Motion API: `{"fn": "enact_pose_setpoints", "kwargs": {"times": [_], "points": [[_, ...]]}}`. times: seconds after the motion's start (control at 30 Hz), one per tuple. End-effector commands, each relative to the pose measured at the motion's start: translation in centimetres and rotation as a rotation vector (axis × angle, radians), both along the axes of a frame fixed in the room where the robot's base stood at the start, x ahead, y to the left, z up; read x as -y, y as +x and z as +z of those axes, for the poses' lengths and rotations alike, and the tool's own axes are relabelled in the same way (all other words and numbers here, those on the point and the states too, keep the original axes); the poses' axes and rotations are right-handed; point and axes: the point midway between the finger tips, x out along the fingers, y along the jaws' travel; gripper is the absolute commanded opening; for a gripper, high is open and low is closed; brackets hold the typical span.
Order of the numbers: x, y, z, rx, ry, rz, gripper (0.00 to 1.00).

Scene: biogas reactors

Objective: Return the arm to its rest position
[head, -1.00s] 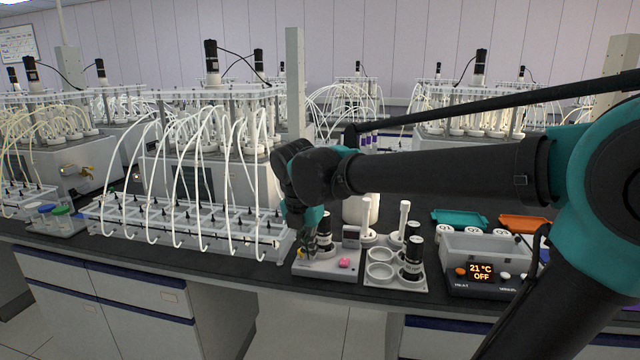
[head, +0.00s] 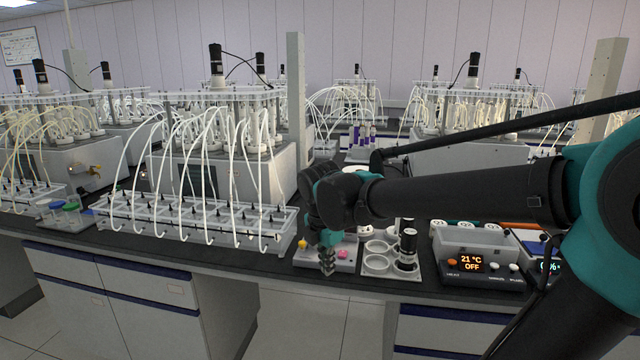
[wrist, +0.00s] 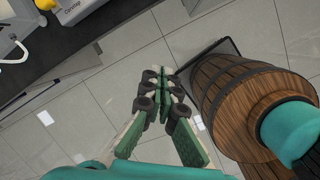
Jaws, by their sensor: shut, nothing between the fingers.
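My arm reaches from the right of the head view across the bench front. My gripper (head: 327,266) hangs down in front of the bench edge, beside the small grey device with yellow and pink knobs (head: 345,256). In the wrist view my gripper (wrist: 163,88) is shut, its fingertips close together with nothing between them, over the tiled floor. The small device partly shows at the top left of the wrist view.
The bench (head: 262,262) carries a tray rack with white tubes (head: 185,225), a white holder with round wells (head: 378,264) and a heater box reading 21 °C OFF (head: 472,264). Reactors stand behind. A wooden barrel-like body (wrist: 235,95) shows in the wrist view.

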Motion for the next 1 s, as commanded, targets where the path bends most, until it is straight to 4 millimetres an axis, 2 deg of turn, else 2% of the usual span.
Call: {"fn": "enact_pose_setpoints", "kwargs": {"times": [0.17,0.27,0.47,0.6,0.8,1.0], "points": [[3.0,-0.3,-2.5,0.026,0.085,-0.289,0.00],[5.3,-0.7,-4.5,0.046,0.158,-0.527,0.00],[10.7,-2.9,-9.3,0.095,0.347,-1.133,0.00],[13.9,-5.0,-12.3,0.124,0.486,-1.552,0.00],[16.5,-7.7,-15.1,0.147,0.642,-1.987,0.00],[17.3,-8.7,-16.0,0.152,0.701,-2.147,0.00]]}}
